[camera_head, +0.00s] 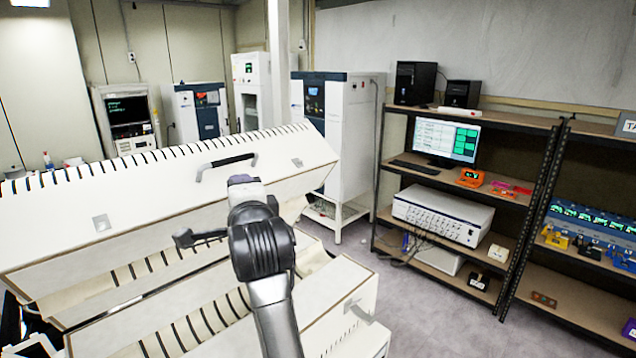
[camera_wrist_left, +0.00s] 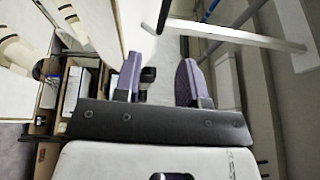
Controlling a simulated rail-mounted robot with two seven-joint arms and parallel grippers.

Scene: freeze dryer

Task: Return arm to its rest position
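One of my arms rises from the bottom middle of the head view, in front of a long white slotted cabinet (camera_head: 60,235). Which arm it is, I cannot tell, and no clear pair of fingertips shows on it there. My left gripper (camera_wrist_left: 160,82) shows in the left wrist view with its two purple finger pads apart and nothing held between them. A small dark item shows in the gap, but its distance is unclear. My right gripper cannot be made out in either view.
The cabinet has a dark handle (camera_head: 228,163) on its upper panel, close behind my arm. A shelf unit (camera_head: 455,182) with a monitor (camera_head: 446,140) and boxes stands to the right. White machines (camera_head: 338,125) stand behind. Grey floor (camera_head: 420,310) is clear between cabinet and shelves.

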